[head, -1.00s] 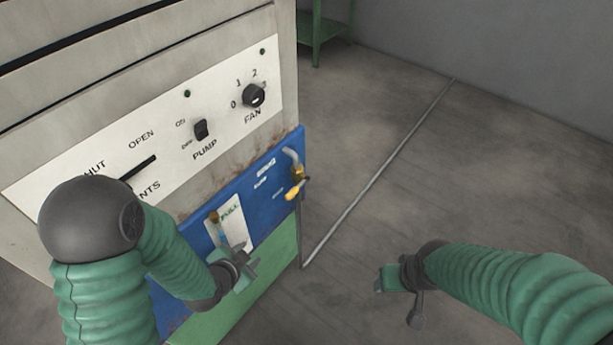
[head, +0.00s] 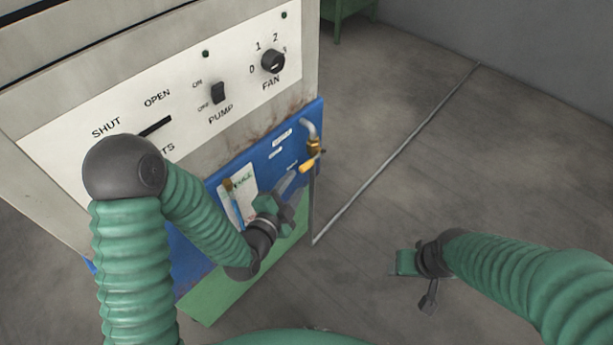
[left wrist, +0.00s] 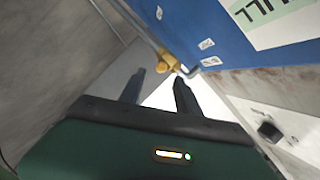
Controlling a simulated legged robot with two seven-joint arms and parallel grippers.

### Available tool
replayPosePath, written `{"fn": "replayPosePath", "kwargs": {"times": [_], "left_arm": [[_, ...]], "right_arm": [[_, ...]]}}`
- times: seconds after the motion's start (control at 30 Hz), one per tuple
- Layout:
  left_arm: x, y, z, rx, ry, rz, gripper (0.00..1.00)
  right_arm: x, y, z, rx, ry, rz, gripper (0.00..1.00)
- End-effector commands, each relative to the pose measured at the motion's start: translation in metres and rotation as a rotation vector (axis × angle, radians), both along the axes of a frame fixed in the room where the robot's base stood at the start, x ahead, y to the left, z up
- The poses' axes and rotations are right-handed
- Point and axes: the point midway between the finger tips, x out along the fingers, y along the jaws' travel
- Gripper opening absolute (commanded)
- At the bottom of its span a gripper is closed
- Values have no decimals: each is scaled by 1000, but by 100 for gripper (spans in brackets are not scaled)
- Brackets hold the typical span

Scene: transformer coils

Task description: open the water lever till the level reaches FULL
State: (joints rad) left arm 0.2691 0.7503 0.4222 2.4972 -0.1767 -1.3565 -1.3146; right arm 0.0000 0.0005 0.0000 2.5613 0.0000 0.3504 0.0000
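The water lever is a yellow handle (head: 308,167) on a brass valve at the right edge of the blue panel (head: 262,160); it also shows in the left wrist view (left wrist: 166,62). A grey pipe runs into the valve from above. The white level gauge card (head: 238,194) with green FULL lettering is left of it, partly behind my left gripper. My left gripper (head: 292,186) is just below and left of the lever, apart from it. In the left wrist view its two fingers (left wrist: 158,88) stand apart with nothing between them. My right gripper (head: 405,263) hangs over the floor, its fingers unclear.
Above the blue panel is a white control plate (head: 190,105) with vents lever, pump switch (head: 218,93) and fan knob (head: 272,61). A green ledge (head: 205,300) lies below the panel. A thin pipe (head: 395,155) runs along the floor.

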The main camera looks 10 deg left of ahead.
Motion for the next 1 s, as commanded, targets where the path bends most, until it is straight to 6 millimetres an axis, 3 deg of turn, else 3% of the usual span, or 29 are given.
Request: {"fn": "replayPosePath", "kwargs": {"times": [0.1,0.3,0.5,0.7,1.0], "left_arm": [[31,-9,-5,-2,-2,2,39],[70,-21,-14,-2,0,2,39],[85,-26,-16,-1,0,2,39],[85,-26,-16,-1,0,2,39],[85,-26,-17,-1,1,1,3]], "right_arm": [[1,0,-2,0,-2,0,63],[1,0,-7,0,-2,0,63],[1,0,-9,0,-2,0,63],[1,0,-9,0,-2,0,63],[1,0,-9,0,-2,0,63]]}}
